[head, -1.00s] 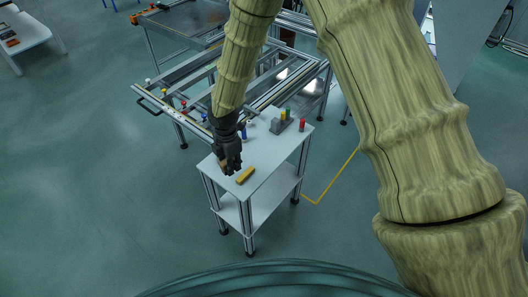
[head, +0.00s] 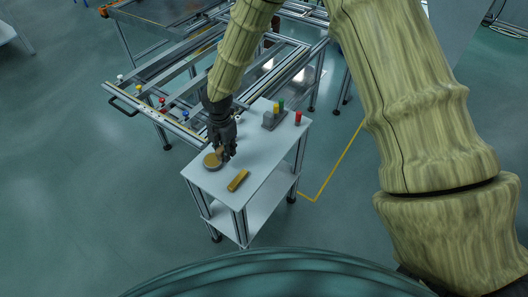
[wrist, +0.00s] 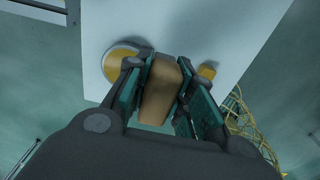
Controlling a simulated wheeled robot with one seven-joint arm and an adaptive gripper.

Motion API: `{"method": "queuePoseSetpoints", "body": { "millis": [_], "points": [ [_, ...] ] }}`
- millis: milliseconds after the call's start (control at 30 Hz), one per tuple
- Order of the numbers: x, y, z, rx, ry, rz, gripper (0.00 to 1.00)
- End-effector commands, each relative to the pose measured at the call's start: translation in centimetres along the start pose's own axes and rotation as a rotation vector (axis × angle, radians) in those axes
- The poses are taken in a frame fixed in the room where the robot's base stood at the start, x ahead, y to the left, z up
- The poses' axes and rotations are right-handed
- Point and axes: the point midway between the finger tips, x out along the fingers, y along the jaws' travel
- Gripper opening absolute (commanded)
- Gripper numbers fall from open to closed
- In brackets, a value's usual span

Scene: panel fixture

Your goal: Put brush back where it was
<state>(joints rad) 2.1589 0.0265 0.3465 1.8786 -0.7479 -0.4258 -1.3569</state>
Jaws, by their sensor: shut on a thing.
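The brush shows as a brown, wood-like block (wrist: 160,92) between the finger pads in the wrist view. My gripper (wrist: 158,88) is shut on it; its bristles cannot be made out. In the head view my gripper (head: 224,152) is over the left part of the small white table (head: 205,182), with a bit of the brown brush (head: 220,151) at its fingertips. Whether the brush touches the tabletop cannot be told. A round dish with a yellow-brown inside (head: 212,161) stands just left of the fingers; it also shows in the wrist view (wrist: 120,62).
A yellow block (head: 238,180) lies near the table's front edge. A grey block (head: 269,122), a yellow-green peg (head: 279,108) and a red peg (head: 298,119) stand at the far right. A metal frame fixture (head: 190,85) is behind. The table's middle is clear.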

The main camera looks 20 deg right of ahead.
Motion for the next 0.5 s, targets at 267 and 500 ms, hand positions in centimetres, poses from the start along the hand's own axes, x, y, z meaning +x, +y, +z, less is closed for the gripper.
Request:
{"method": "queuePoseSetpoints", "body": {
  "millis": [267,500],
  "points": [
    [0.2,-3.7,4.5,0.003,0.001,-0.001,0.0],
    [0.6,-6.7,8.1,0.006,0.001,-0.001,0.0]
  ]
}}
